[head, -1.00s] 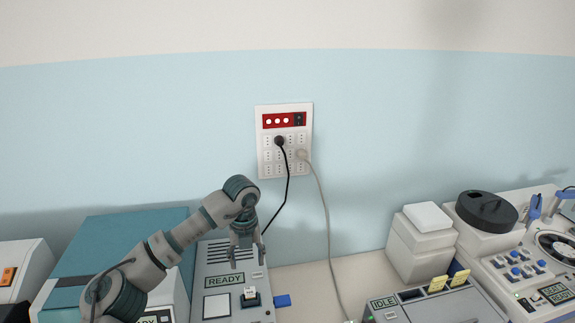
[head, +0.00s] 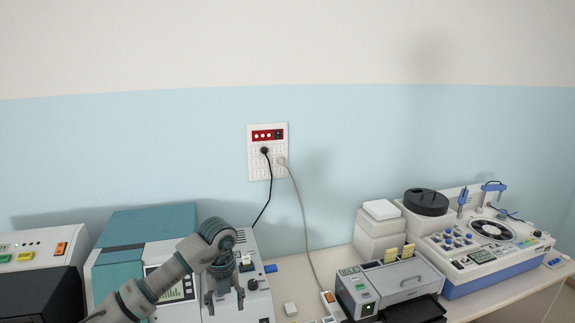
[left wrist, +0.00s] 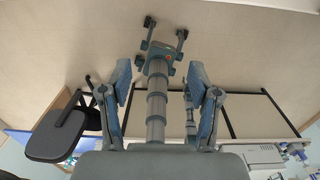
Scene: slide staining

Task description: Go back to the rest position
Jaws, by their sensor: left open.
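My left gripper (head: 225,300) hangs downward at the lower left of the head view, its fingers apart with nothing between them. It shows in front of a grey machine (head: 262,302), right of a teal-lidded machine (head: 150,222). I cannot tell its exact height above the bench. In the left wrist view, its two fingers (left wrist: 160,105) stand wide apart. Between them show my own column and base, with floor around. My right gripper does not show clearly in any view.
The bench (head: 330,262) carries a grey IDLE device (head: 385,288), stacked white boxes (head: 380,228) and a blue-and-white machine (head: 490,250). A wall socket panel (head: 268,160) has a black cord and a grey cord hanging down. A dark chair (left wrist: 55,138) is in the left wrist view.

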